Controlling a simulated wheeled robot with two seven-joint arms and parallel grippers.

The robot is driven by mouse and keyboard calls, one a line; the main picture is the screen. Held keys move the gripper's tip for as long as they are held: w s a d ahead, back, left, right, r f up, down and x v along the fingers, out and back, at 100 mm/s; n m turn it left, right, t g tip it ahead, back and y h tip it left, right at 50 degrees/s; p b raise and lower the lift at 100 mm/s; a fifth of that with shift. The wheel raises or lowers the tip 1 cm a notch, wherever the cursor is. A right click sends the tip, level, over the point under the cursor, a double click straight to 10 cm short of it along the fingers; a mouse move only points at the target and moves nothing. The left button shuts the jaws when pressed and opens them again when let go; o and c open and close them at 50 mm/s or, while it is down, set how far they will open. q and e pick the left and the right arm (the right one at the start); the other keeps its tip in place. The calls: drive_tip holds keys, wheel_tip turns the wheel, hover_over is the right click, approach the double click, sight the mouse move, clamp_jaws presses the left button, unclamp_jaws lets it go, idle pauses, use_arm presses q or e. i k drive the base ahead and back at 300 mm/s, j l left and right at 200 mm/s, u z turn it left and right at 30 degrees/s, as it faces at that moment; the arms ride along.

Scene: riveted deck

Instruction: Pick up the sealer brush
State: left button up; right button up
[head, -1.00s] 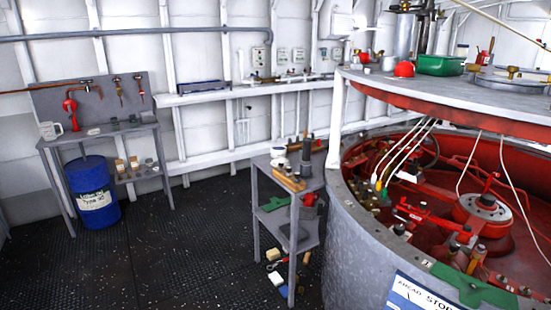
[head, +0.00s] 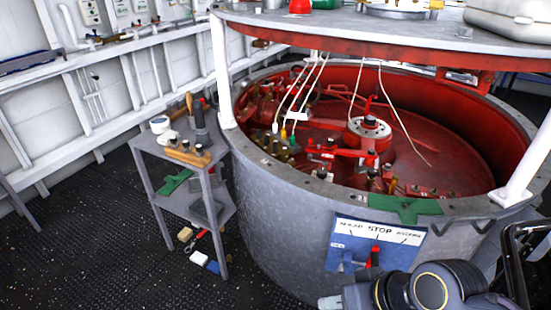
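No brush can be made out for certain. On the small grey side table (head: 150,147), a light wooden handle (head: 188,103) stands up beside a dark cylinder (head: 200,116); it may be the sealer brush, but its lower end is hidden. My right gripper (head: 332,301) only partly shows at the bottom edge, at the end of my dark arm, far to the right of the table and apart from it. Its fingers are too cut off to tell open from shut. My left gripper is out of view.
A white tub (head: 160,124) and a wooden block with dark knobs (head: 188,153) share the tabletop. The large grey round housing (head: 290,215) stands right of the table. Small items, including a white block (head: 200,258), lie on the deck. Left of the table the floor is clear.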

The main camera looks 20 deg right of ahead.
sight(188, 95)
drive_tip(key=i+j+z, duration=0.45)
drive_tip(key=i+j, duration=2.3)
drive_tip(key=j, duration=0.1)
